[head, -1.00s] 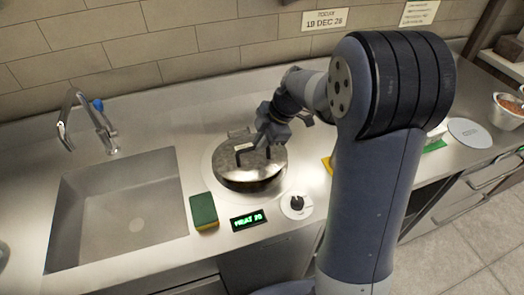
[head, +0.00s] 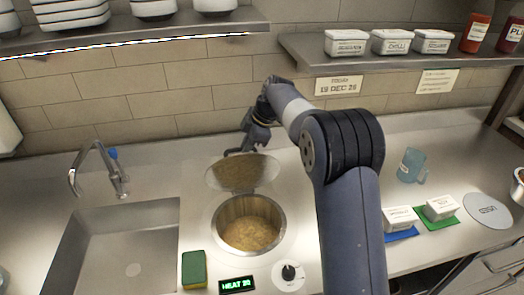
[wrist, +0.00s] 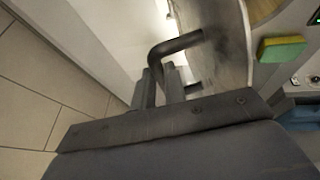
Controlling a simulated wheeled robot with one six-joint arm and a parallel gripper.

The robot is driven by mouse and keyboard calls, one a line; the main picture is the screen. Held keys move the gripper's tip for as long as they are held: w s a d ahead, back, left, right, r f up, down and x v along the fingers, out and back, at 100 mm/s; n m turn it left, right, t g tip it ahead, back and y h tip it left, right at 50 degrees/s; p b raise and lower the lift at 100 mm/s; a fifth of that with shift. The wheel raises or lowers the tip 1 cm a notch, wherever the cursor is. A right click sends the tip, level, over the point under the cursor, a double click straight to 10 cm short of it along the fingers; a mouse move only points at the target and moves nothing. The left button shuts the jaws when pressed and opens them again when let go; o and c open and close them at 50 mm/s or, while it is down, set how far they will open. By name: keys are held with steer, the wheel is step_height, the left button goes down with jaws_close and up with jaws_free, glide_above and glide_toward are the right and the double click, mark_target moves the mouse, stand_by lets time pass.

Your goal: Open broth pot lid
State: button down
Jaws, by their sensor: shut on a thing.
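The broth pot (head: 249,243) is sunk in the counter, and its mouth is uncovered with yellowish broth showing inside. Its round metal lid (head: 242,172) is tilted up steeply at the back of the pot, its underside facing the head camera. My gripper (head: 246,146) is behind the lid's upper part and shut on the lid's handle. In the wrist view the dark bent handle (wrist: 176,46) runs from the lid's face to the jaws (wrist: 162,88). Whether the lid's lower edge touches the pot rim is hard to tell.
A green and yellow sponge (head: 194,268), a heat display (head: 237,284) and a knob (head: 289,274) lie in front of the pot. The sink (head: 125,245) is at left. Tubs (head: 400,219) and a blue jug (head: 411,165) stand at right. The wall (head: 190,105) is close behind.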

steer(key=w+a+f+p, duration=0.1)
steer(key=w+p, duration=0.3)
steer(key=w, duration=0.4)
steer(key=shift+a+f, duration=0.25)
steer(key=shift+f, duration=0.4)
steer(key=c, duration=1.5)
jaws_free()
steer(key=shift+w+f, duration=0.1)
steer(key=shift+f, duration=0.1)
steer(key=shift+o, duration=0.2)
steer(key=w+b+v, duration=0.1)
steer(key=v, duration=0.7)
steer(key=shift+s+r+b, duration=0.3)
steer(key=shift+s, duration=0.05)
steer(key=p+x, duration=0.1)
steer(key=x, duration=0.5)
steer(key=shift+a+f, duration=0.2)
